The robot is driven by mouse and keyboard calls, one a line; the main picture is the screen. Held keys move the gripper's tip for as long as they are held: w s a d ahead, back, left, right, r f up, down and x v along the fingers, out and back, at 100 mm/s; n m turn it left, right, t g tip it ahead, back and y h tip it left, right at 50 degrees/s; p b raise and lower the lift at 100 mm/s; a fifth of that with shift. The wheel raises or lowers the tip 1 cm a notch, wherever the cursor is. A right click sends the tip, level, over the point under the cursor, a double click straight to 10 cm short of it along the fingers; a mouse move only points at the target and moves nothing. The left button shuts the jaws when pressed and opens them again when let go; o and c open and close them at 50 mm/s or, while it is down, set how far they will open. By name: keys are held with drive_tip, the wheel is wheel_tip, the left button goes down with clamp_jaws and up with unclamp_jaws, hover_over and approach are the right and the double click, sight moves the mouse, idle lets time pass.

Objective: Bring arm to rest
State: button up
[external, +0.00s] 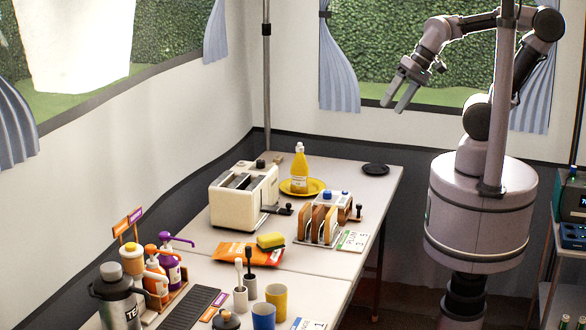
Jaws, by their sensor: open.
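My gripper (400,92) is at the upper right of the external view, at the end of my bent grey arm (440,35). Its two fingers are apart and point down and to the left, with nothing between them. The gripper is raised in front of the back window, well above the table (368,205) and apart from everything on it. My arm rises from the round grey body (481,215) that stands to the right of the table.
The table bears a cream toaster (243,200), a yellow bottle (299,168) on a yellow plate (314,184), a toast rack (318,228), pump bottles and cups. A grey pole (502,100) stands beside my arm. A shelf (548,285) is at the right edge.

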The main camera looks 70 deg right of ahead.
drive_tip(key=shift+s+d+f+n+h, duration=0.2)
drive_tip(key=shift+s+d+n+h, duration=0.2)
drive_tip(key=shift+s+d+n, duration=0.5)
wheel_tip(320, 180, down, 7)
drive_tip(key=b, duration=0.6)
drive_tip(key=shift+s+r+b, duration=0.2)
drive_tip(key=shift+s+b, duration=0.05)
drive_tip(key=shift+b, duration=0.05)
